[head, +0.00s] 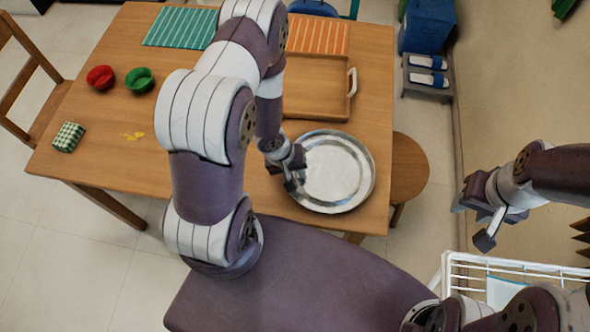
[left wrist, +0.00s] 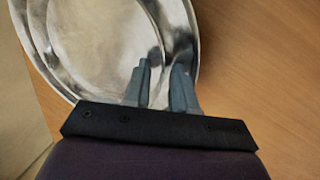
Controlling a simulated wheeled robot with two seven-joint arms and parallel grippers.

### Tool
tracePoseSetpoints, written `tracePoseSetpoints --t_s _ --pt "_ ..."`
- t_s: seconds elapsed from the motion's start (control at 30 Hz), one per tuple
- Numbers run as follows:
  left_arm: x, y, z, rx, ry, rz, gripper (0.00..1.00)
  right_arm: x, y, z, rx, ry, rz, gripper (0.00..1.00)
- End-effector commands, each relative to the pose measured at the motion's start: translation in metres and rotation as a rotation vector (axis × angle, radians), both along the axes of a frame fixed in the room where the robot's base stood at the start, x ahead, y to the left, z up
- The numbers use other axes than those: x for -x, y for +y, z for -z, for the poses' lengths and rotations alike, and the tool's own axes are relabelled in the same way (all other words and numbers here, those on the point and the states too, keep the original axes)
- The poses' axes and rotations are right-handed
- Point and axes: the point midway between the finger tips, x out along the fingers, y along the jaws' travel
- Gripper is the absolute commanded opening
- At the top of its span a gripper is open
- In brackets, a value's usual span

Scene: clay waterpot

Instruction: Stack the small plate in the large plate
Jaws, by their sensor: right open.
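The large silver plate (head: 370,185) lies near the table's front right corner. A smaller silver round, which looks like the small plate (head: 335,170), lies inside its rim. In the left wrist view the small plate (left wrist: 105,40) shows within the large plate's wall (left wrist: 178,30). My left gripper (head: 294,181) is at the plates' left edge. Its two fingers (left wrist: 163,78) stand apart, one over the inner plate and one over the outer wall, with a gap between them. Whether they touch a rim is unclear. My right gripper (head: 472,222) is open and empty, off the table to the right.
A wooden tray (head: 316,88) lies behind the plates. Red (head: 100,78) and green (head: 139,80) bowls, a checked cloth (head: 68,137) and striped mats (head: 180,27) are on the table. A stool (head: 410,167) stands at right. A white wire rack (head: 500,268) is below my right gripper.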

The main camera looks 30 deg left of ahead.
Motion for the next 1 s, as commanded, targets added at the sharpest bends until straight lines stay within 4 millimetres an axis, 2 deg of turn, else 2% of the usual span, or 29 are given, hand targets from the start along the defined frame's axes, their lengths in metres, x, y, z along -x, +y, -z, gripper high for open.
tracePoseSetpoints --t_s 0.13,0.27,0.6,0.73,0.87,0.97,1.0 --pt "0.001 0.000 -0.002 -0.001 0.003 0.000 0.28 0.000 0.000 -0.002 0.000 0.000 0.000 0.43" --pt "0.001 0.003 -0.018 -0.001 0.001 -0.002 0.28 0.000 0.000 -0.007 0.000 0.000 0.000 0.43" --pt "0.012 0.022 -0.094 -0.001 0.000 -0.003 0.28 0.000 0.000 -0.035 0.000 0.000 0.000 0.43" --pt "0.015 0.027 -0.112 -0.001 0.001 -0.002 0.28 0.000 0.000 -0.043 0.000 0.000 0.000 0.43" --pt "0.017 0.029 -0.121 -0.003 0.001 0.000 0.28 0.000 0.000 -0.046 0.000 0.000 0.000 0.43" --pt "0.007 0.038 -0.136 -0.077 -0.027 0.042 0.28 0.000 0.000 -0.047 0.000 0.000 0.000 0.43" --pt "0.000 0.043 -0.149 -0.139 -0.047 0.078 0.28 0.000 0.000 -0.047 0.000 0.000 0.000 0.43"
